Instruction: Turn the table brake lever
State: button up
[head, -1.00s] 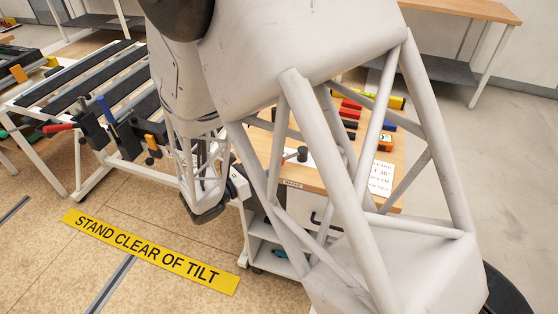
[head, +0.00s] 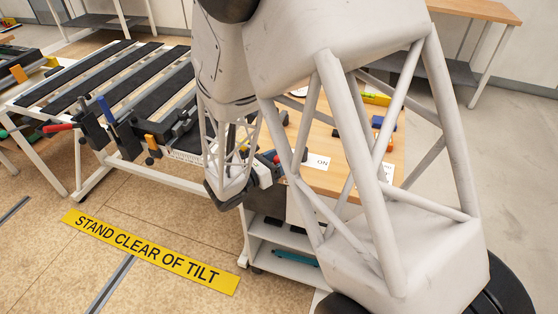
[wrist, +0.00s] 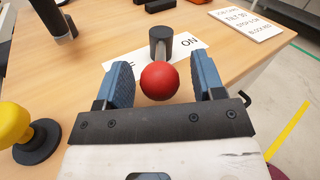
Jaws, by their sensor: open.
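A yellow knob on a dark round base (wrist: 36,142) stands left of my gripper. A dark post (wrist: 55,20) rises at the upper left. The wooden bench (head: 330,180) also holds a sign (wrist: 252,22). A slatted table (head: 90,85) with clamps stands left in the head view.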

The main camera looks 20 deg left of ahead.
jog(key=shift+c, duration=0.3)
grip_shut()
jog(key=shift+s+d+n+y, duration=0.15)
jog(key=shift+n+y, duration=0.15)
jog(key=shift+y, duration=0.1)
jog(key=shift+s+d+n+t+y, duration=0.2)
jog(key=shift+d+n+t+y, duration=0.25)
jog(key=shift+y, duration=0.25)
jog(key=shift+s+d+n+t+y, duration=0.15)
jog(key=shift+d+n+t+y, duration=0.2)
jog(key=shift+n+t+y, duration=0.25)
jog(key=n+y, duration=0.1)
jog(key=d+y, duration=0.1)
jog(key=shift+s+d+n+t+y, duration=0.2)
jog(key=shift+n+t+y, duration=0.05)
jog(key=shift+n+y, duration=0.15)
jog(key=d+n+y, duration=0.1)
jog(key=y, duration=0.1)
jog(key=d+n+y, duration=0.1)
jog(key=n+y, duration=0.1)
jog(key=shift+s+d+y, duration=0.1)
jog(key=shift+d+y, duration=0.05)
jog(key=shift+y, duration=0.25)
jog(key=shift+d+n+y, duration=0.35)
jog(key=shift+n+y, duration=0.15)
jog(key=shift+y, duration=0.25)
jog(key=shift+d+n+y, duration=0.35)
jog(key=shift+n+y, duration=0.1)
jog(key=shift+y, duration=0.3)
